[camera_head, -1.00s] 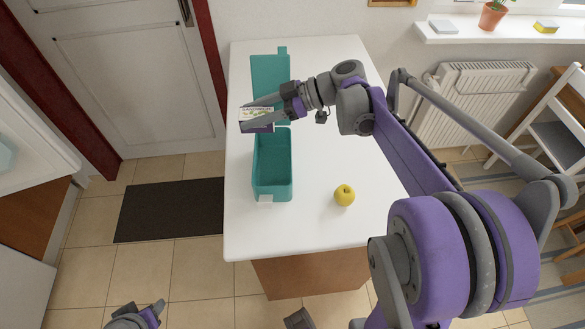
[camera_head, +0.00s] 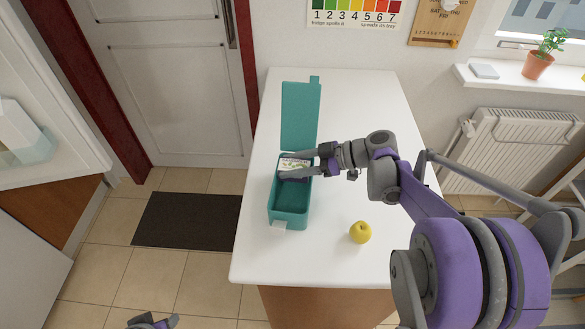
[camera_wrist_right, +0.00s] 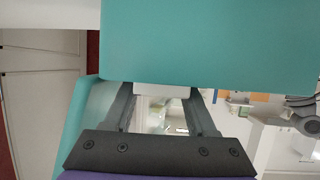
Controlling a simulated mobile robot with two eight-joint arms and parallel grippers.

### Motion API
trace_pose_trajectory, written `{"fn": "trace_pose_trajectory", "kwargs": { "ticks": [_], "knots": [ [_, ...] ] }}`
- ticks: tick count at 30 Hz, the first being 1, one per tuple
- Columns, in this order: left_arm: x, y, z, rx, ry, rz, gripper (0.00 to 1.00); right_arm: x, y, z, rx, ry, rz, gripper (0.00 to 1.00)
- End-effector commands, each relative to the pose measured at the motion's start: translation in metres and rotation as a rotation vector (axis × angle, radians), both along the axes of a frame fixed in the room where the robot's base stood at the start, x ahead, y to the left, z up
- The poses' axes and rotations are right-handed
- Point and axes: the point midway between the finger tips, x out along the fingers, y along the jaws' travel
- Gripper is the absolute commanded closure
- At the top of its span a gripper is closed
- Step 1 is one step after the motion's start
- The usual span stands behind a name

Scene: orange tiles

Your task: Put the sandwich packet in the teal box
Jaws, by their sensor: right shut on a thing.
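The teal box (camera_head: 290,221) stands on the white table with its lid (camera_head: 300,115) swung open at the far side. My right gripper (camera_head: 294,168) is shut on the sandwich packet (camera_head: 295,163), a small pale packet with a printed top, at the far end of the box's opening. I cannot tell whether the packet touches the box floor. In the right wrist view, the teal lid (camera_wrist_right: 205,45) fills the top, and a pale strip shows between the fingers. My left gripper (camera_head: 160,322) is partly visible low at the bottom edge, away from the table.
A yellow apple (camera_head: 360,232) sits on the white table (camera_head: 345,110) to the right of the box. The table is clear beyond the right arm. A dark mat (camera_head: 186,221) lies on the floor to the left.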

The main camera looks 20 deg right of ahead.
Motion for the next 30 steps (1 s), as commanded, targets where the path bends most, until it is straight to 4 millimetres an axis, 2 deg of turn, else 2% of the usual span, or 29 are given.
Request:
{"fn": "trace_pose_trajectory", "kwargs": {
  "ticks": [3,11,25,26,28,30],
  "knots": [
    [0.000,0.000,-0.001,0.000,0.001,0.000,0.50,0.000,0.000,-0.010,0.000,0.000,0.000,1.00],
    [0.000,0.000,-0.002,0.000,0.001,0.000,0.50,0.000,0.000,-0.010,0.000,0.000,0.000,1.00],
    [-0.002,0.000,-0.010,0.000,0.004,0.000,0.50,0.000,0.000,-0.022,-0.002,0.001,0.001,1.00],
    [-0.002,0.000,-0.010,0.000,0.004,0.000,0.50,-0.001,0.000,-0.022,-0.002,0.001,0.001,0.41],
    [-0.002,0.000,-0.010,0.000,0.004,0.000,0.50,-0.001,0.000,-0.023,-0.003,0.001,0.001,0.31],
    [-0.002,0.000,-0.010,0.000,0.004,0.000,0.50,-0.001,0.000,-0.023,-0.004,0.002,0.001,0.31]
  ]
}}
